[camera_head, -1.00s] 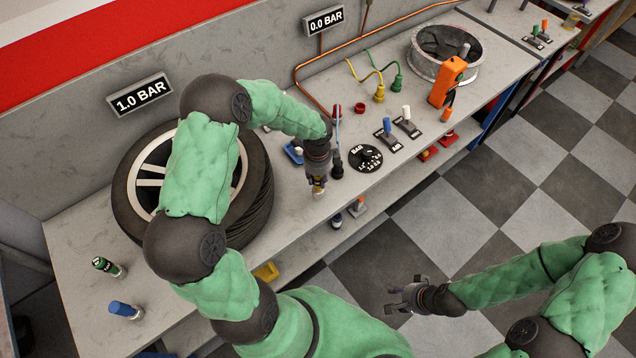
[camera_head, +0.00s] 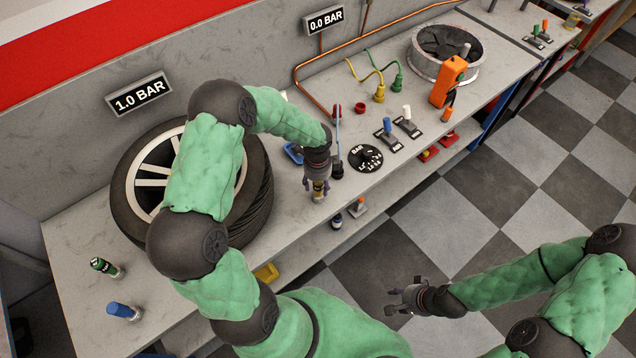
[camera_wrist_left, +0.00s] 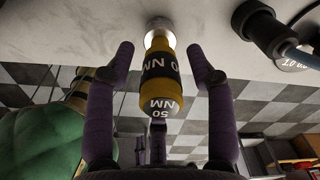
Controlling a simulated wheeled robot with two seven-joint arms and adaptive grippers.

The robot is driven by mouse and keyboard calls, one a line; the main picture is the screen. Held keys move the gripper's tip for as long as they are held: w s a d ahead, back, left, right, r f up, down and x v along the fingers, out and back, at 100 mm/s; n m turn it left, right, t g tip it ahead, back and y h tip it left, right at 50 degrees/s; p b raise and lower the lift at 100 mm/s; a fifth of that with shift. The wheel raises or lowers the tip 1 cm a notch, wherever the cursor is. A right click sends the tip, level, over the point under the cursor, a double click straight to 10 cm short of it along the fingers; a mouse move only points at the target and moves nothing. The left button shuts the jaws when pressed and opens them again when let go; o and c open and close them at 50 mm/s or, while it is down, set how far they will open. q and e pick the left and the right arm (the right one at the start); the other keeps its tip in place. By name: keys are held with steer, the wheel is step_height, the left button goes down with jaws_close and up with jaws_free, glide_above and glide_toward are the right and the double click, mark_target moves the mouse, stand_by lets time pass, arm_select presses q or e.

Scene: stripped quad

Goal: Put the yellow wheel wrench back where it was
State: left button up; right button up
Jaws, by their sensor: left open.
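The yellow wheel wrench (camera_wrist_left: 160,75) has a black band with lettering and a silver end against the grey bench top in the left wrist view. Its lettered near end reads 50 NM. In the head view a little of its yellow body (camera_head: 319,193) shows at my left gripper. My left gripper (camera_wrist_left: 158,62) is open, with purple fingers on either side of the wrench and visible gaps to it; it also shows in the head view (camera_head: 318,192) near the bench's front edge. My right gripper (camera_head: 396,301) is empty over the floor and looks open.
A green-banded wrench (camera_head: 107,267) and a blue one (camera_head: 124,311) stand on the bench at left. A tyre (camera_head: 262,197) lies behind my left arm. A black BAR dial (camera_head: 366,158) and lever switches (camera_head: 388,138) are right of my left gripper.

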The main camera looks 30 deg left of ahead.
arm_select(q)
steer(key=shift+r, duration=0.55)
step_height(320, 180, up, 11)
steer(key=shift+p, duration=1)
steer(key=s+d+f+n+h, duration=0.4)
steer(key=s+d+f+n, duration=1.3)
steer(key=f, duration=0.3)
steer(key=shift+d+f+n, duration=0.25)
steer(key=shift+d+n, duration=0.25)
steer(key=shift+d, duration=0.05)
step_height(320, 180, down, 8)
steer(key=b, duration=0.8)
steer(key=shift+f, duration=0.25)
